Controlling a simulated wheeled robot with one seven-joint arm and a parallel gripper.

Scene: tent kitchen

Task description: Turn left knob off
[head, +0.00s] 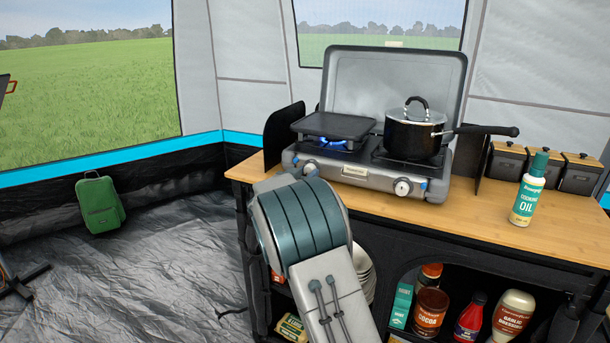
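A grey two-burner camping stove (360,178) with its lid up stands on the wooden counter. Its left knob (310,169) is a small light dial at the left of the front panel, just above my arm. The right knob (403,187) is at the right of the panel. A blue flame (333,143) burns under the dark griddle plate (333,125) on the left burner. My arm rises in front of the stove; my gripper is not visible.
A cooking oil bottle (529,190) and several dark canisters (578,174) stand right of the stove. The pot handle (488,131) juts right. Dark side panels flank the stove. Shelves below the counter (490,226) hold jars and bottles.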

